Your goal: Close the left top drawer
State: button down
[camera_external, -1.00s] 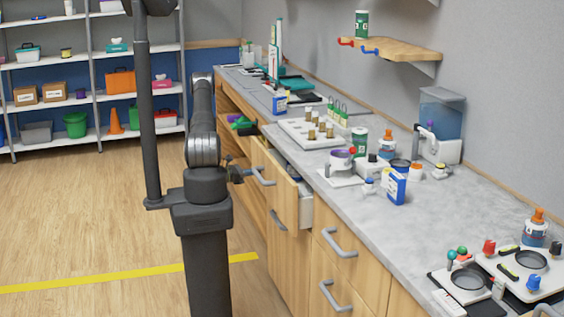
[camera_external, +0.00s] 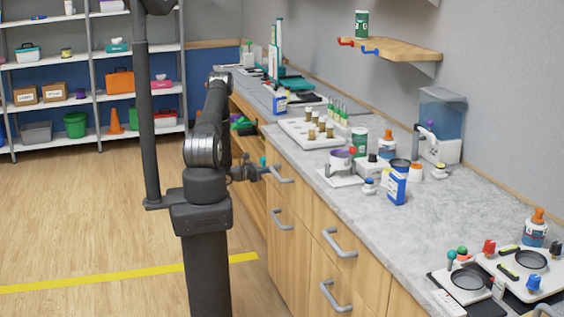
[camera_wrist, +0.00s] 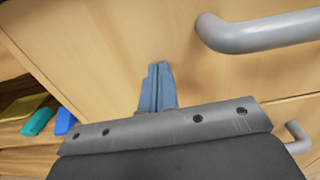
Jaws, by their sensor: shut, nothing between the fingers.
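The left top drawer (camera_external: 293,190) is in the wooden cabinet under the counter. Its front looks flush with the cabinet face. Its grey handle (camera_external: 281,174) is just right of my gripper (camera_external: 262,168). In the wrist view, my gripper's fingers (camera_wrist: 157,88) are together and empty. They point at the wooden drawer front (camera_wrist: 100,45) and look to be touching or very near it, left of a large grey handle (camera_wrist: 262,32). The drawer's inside is hidden.
A second grey handle (camera_external: 282,219) is below, and another drawer handle (camera_external: 338,243) is to the right. Open shelves (camera_external: 243,150) with coloured items are left of the drawer. Bare floor lies left.

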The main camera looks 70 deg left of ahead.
jog(key=shift+w+a+r, duration=0.1)
jog(key=shift+w+r, duration=0.05)
jog(key=shift+w, duration=0.2)
jog(key=s, duration=1.4)
jog(key=shift+s, duration=0.35)
jog(key=shift+w, duration=0.1)
jog(key=w, duration=1.3)
jog(key=shift+w, duration=0.4)
jog(key=shift+s, duration=0.1)
jog(key=s, duration=1.3)
jog(key=shift+s, duration=0.4)
jog(key=shift+w, duration=0.15)
jog(key=w, duration=1.3)
jog(key=shift+w, duration=0.35)
dwell(0.4)
